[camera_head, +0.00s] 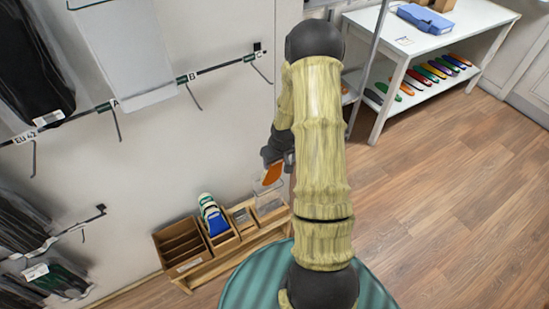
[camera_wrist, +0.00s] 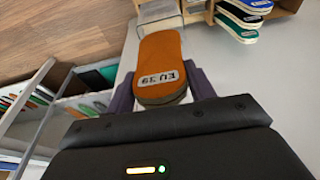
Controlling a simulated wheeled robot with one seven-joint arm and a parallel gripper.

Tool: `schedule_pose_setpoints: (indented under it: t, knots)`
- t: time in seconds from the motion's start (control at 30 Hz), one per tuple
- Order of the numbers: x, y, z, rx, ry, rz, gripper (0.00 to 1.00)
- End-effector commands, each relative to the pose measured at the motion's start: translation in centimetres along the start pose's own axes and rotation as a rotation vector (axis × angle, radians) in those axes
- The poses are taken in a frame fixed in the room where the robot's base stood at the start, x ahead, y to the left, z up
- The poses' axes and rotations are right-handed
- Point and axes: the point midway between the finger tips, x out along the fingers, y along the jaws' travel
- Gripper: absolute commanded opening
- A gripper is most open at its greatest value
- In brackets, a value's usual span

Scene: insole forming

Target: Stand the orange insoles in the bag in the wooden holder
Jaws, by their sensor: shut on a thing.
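Orange insoles (camera_wrist: 160,58) marked "EU 39" are between the fingers of my gripper (camera_wrist: 162,92) in the wrist view, and the gripper is shut on them. In the head view the orange insoles (camera_head: 272,174) show below my gripper (camera_head: 277,160), just above a clear bag or sleeve (camera_head: 267,190). The wooden holder (camera_head: 215,255) stands low by the wall, with several compartments. Blue, green and white insoles (camera_head: 212,214) stand in one compartment. I cannot tell whether the orange insoles touch the bag. My arm hides part of the holder's right side.
A wall rack with hooks (camera_head: 185,78) and hanging dark insoles (camera_head: 35,60) is at the left. A white table (camera_head: 465,22) at the back right has a lower shelf with several coloured insoles (camera_head: 440,70). The wood floor (camera_head: 450,180) at the right is clear.

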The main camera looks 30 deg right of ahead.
Motion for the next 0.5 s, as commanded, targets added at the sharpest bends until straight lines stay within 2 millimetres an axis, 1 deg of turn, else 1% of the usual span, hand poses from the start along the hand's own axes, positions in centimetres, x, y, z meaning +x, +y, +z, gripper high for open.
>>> schedule_pose_setpoints:
  t: [0.3, 0.5]
  knots:
    - [0.05, -0.31, -0.1, -0.005, 0.0, -0.002, 0.19]
    - [0.62, -0.31, 0.05, -0.005, 0.0, -0.002, 0.19]
